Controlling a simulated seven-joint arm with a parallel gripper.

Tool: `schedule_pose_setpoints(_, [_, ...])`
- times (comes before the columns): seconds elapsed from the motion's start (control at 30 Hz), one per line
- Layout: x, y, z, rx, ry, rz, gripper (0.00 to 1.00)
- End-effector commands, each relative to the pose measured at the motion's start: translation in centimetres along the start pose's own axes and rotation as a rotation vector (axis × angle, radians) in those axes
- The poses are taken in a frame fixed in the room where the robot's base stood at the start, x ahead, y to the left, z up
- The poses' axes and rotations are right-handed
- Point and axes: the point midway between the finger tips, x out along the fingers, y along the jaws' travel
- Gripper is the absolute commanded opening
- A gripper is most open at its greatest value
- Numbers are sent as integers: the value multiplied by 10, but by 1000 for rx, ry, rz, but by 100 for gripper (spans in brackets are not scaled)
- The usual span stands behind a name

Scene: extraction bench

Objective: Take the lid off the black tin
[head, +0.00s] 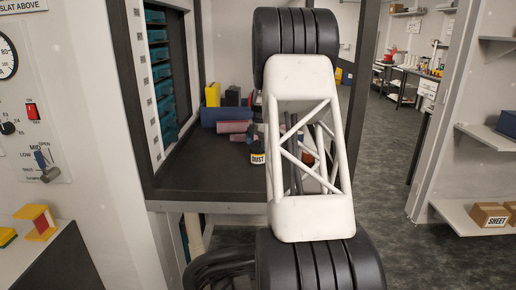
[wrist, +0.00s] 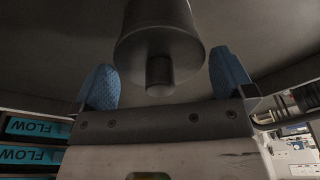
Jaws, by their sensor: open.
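A small black tin (head: 257,158) with a pale label reading DUST stands on the dark bench, just left of my arm in the head view. My arm covers part of the area beside it, and I cannot make out its lid clearly. My gripper (wrist: 162,88) shows in the wrist view with its two blue fingers wide apart. A dark, round, flared body with a short stub (wrist: 159,75) shows between and beyond the fingers. I cannot tell whether it touches them or whether it belongs to the tin. My gripper is hidden behind my arm in the head view.
A frame post (head: 361,60) stands right of my arm. A rack of teal bins (head: 160,70) lines the left. The bench's front left is clear.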

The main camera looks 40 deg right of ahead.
Motion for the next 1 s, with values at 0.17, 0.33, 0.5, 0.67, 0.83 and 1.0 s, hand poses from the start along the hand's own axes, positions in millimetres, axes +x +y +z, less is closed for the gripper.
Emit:
schedule_pose_setpoints(0.17, [0,0,0,0,0,0,100])
schedule_pose_setpoints(0.33, [0,0,0,0,0,0,95])
schedule_pose_setpoints(0.5, [0,0,0,0,0,0,69])
schedule_pose_setpoints(0.67, [0,0,0,0,0,0,67])
schedule_pose_setpoints(0.83, [-1,0,0,0,0,0,67])
schedule_pose_setpoints(1.0, [-8,0,-1,0,0,1,67])
